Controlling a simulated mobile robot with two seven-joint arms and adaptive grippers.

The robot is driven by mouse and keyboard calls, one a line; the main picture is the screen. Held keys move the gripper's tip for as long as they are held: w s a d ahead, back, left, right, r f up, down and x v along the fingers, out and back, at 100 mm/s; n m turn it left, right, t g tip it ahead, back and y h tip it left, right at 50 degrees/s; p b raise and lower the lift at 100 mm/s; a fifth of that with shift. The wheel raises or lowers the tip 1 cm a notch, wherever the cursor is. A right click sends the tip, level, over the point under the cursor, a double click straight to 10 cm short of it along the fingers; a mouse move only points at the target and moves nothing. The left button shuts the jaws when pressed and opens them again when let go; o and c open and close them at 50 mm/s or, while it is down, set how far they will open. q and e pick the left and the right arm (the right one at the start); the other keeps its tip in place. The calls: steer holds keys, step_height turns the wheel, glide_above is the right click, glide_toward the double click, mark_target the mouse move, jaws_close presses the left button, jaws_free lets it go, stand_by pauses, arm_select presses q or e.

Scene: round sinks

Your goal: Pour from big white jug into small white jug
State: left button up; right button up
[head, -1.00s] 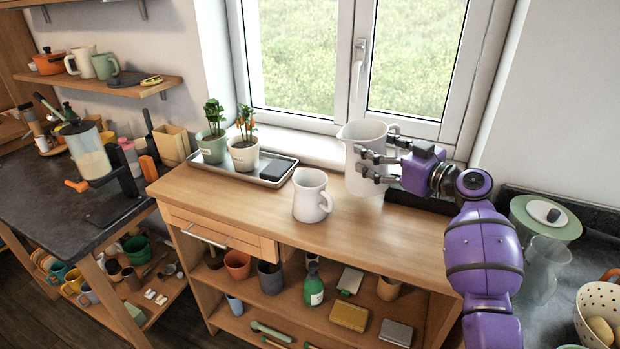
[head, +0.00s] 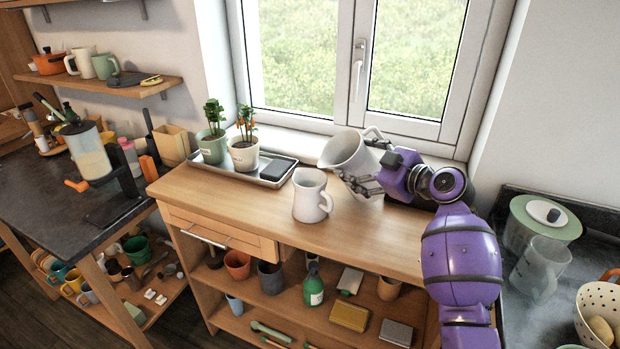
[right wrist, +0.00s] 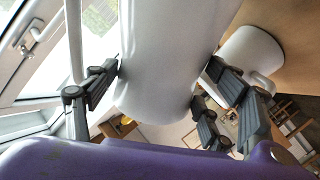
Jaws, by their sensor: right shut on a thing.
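The big white jug (head: 349,152) is in my right gripper (head: 362,184), which is shut around its body. The jug is tilted left, its mouth toward the small jug, and appears to be lifted above the wooden counter. The small white jug (head: 308,196) stands upright on the counter, just left of and in front of the big jug, its handle to the right. In the right wrist view the big jug (right wrist: 165,60) sits between the fingers, with the small jug (right wrist: 252,55) beyond it. I see no liquid. My left gripper is not in view.
A metal tray (head: 278,180) with two potted plants and a dark block stands left at the back of the wooden counter (head: 230,200). The window (head: 355,60) is close behind. A clear pitcher (head: 540,268) stands on the dark counter at right.

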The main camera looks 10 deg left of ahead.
mark_target(360, 153)
steer(key=shift+s+a+r+n+h, duration=0.15)
steer(key=shift+a+r+n+h, duration=0.3)
steer(key=shift+n, duration=0.35)
steer(key=shift+d+r, duration=0.1)
steer(key=shift+s+a+r+n+t+h, duration=0.15)
steer(key=shift+r+n+h, duration=0.15)
steer(key=shift+r+n, duration=0.15)
steer(key=shift+s+a+r+n+t+h, duration=0.15)
steer(key=shift+r+n+h, duration=0.1)
steer(key=shift+r+n, duration=0.15)
steer(key=shift+c, duration=0.2)
stand_by(6.1)
